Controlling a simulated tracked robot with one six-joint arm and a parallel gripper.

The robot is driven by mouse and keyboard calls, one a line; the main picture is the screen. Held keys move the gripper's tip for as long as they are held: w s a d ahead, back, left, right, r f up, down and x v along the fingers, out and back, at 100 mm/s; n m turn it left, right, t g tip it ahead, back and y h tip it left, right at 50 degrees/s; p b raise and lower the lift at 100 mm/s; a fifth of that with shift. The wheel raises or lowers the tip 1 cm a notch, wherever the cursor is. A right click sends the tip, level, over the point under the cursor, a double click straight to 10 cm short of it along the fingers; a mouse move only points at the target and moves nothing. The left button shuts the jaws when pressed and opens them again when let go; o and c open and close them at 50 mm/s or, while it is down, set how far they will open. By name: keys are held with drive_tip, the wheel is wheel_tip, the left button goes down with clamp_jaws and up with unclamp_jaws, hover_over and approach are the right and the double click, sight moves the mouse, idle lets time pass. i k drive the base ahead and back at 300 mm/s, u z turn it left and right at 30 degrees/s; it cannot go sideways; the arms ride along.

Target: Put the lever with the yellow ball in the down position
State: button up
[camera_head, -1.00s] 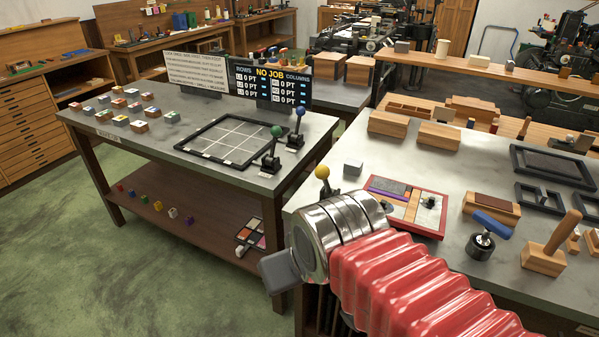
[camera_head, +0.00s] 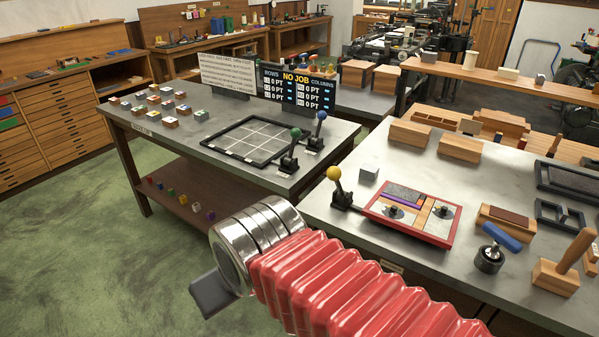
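The lever with the yellow ball (camera_head: 334,173) stands on the near left corner of the right-hand table, beside the red-framed tray. Its black base (camera_head: 342,201) and short stem are in clear view, and the ball is at the top, tilted slightly left. My gripper (camera_head: 212,293) is at the lower left, in front of the table and over the floor, apart from the lever. Only a dark grey part of it shows beyond my silver wrist, so I cannot tell whether it is open or shut.
Levers with a green ball (camera_head: 295,134) and a blue ball (camera_head: 321,116) stand on the left table beside a black grid frame (camera_head: 250,140).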

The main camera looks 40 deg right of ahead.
sight(334, 173)
drive_tip(key=u, duration=0.65)
drive_tip(key=k, duration=1.1)
drive_tip(key=z, duration=0.75)
drive_tip(key=i, duration=1)
drive_tip(key=z, duration=0.05)
